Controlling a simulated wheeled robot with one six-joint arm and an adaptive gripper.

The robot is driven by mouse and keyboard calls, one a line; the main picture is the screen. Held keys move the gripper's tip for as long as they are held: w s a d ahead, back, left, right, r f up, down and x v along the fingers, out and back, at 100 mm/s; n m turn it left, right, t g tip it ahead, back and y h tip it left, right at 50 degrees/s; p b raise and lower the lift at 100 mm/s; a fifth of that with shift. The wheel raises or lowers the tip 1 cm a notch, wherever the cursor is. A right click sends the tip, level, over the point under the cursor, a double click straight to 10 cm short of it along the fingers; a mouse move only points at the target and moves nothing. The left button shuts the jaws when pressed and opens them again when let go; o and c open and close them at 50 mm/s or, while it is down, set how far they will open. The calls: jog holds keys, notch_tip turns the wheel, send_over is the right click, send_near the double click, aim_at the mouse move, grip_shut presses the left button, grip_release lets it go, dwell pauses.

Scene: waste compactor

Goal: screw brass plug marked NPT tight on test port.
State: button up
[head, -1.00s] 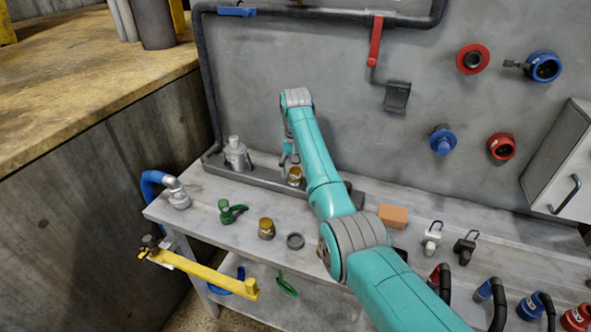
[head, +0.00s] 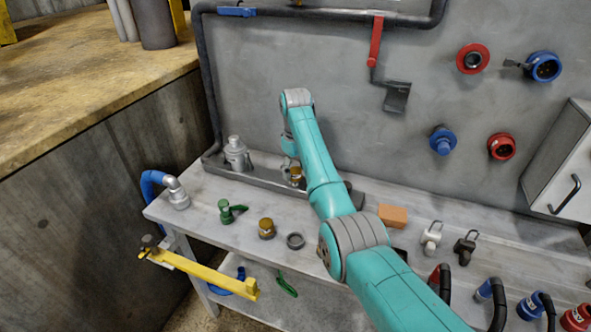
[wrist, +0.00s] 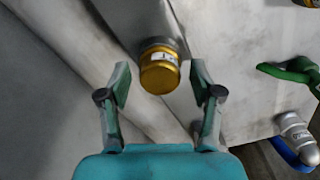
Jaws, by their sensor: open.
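A brass plug (head: 296,175) with a white label stands upright at the back of the bench, at the long grey ledge. In the wrist view the brass plug (wrist: 160,72) sits on a grey round piece, which I cannot surely identify as the test port. The label's letters are too small to read. My gripper (wrist: 160,84) is open, with one finger on each side of the plug and gaps showing on both sides. In the head view my arm partly hides the gripper (head: 289,160). A second brass plug (head: 266,228) stands on the bench nearer the front.
A silver fitting (head: 236,155) stands left of the ledge plug. A green-handled valve (head: 228,212), a dark ring (head: 295,241) and a blue hose with a silver elbow (head: 177,194) are on the bench. An orange block (head: 393,215) lies to the right. The wall is close behind.

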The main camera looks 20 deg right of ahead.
jog(key=n, duration=0.8)
jog(key=shift+n, duration=0.3)
grip_shut()
jog(key=m, duration=0.6)
jog(key=shift+m, duration=0.3)
jog(key=shift+o, duration=0.4)
grip_release()
jog(key=shift+c, duration=0.4)
